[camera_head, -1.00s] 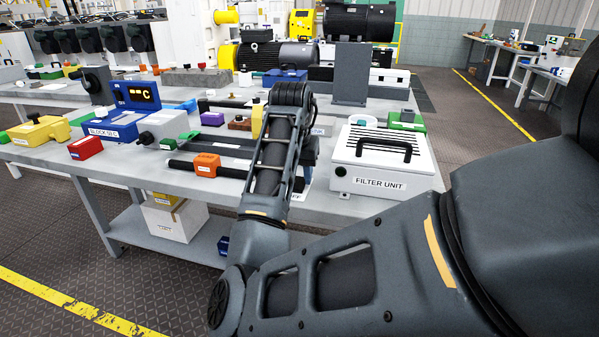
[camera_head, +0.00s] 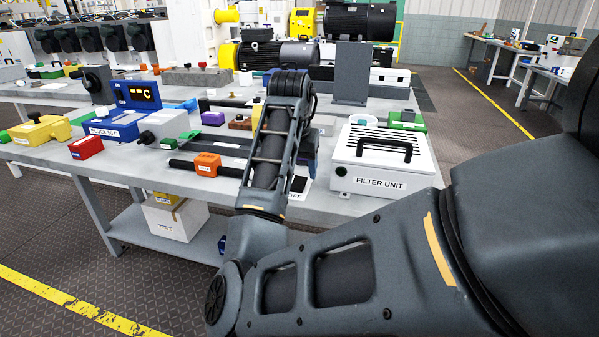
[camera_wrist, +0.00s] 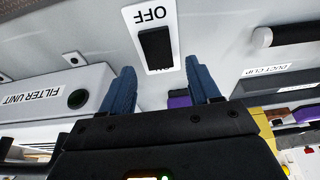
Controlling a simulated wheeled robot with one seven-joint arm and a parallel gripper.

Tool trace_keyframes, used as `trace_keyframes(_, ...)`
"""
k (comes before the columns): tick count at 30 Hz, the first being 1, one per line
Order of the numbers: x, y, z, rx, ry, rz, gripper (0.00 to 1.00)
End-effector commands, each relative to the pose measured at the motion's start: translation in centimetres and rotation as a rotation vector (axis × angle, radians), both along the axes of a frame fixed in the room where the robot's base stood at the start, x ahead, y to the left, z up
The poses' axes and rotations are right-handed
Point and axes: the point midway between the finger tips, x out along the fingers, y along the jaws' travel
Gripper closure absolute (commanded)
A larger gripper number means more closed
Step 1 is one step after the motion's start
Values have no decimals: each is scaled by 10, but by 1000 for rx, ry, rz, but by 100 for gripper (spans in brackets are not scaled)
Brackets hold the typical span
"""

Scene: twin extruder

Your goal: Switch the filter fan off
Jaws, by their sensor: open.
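The filter unit (camera_head: 348,180) is a white box with a black handle at the right of the bench. It also shows upside down at the left of the wrist view (camera_wrist: 25,112). The switch is a black rocker (camera_wrist: 156,48) on a white plate marked OFF, close to the unit; lettering at the plate's other end is mostly hidden. In the head view the rocker (camera_head: 299,184) shows beside my arm. My gripper (camera_wrist: 160,66) is open and empty, its blue fingers spread either side of the plate's lower end. Contact cannot be told. The head view hides the fingers behind my arm.
A part labelled DUCT CLIP (camera_wrist: 268,70) is at the right of the wrist view. An orange block on a black bar (camera_head: 207,165) lies left of my arm. A blue block unit (camera_head: 112,130) stands further left. The bench's front edge is clear near the filter unit.

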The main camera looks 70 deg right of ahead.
Motion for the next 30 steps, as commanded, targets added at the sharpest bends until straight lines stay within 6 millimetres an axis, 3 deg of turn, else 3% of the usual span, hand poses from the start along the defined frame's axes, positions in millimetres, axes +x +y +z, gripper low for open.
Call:
trace_keyframes(6,-1,10,36,-3,-3,-1,38)
trace_keyframes(10,-1,14,49,-1,0,-1,38)
trace_keyframes(30,-2,16,54,0,1,0,38)
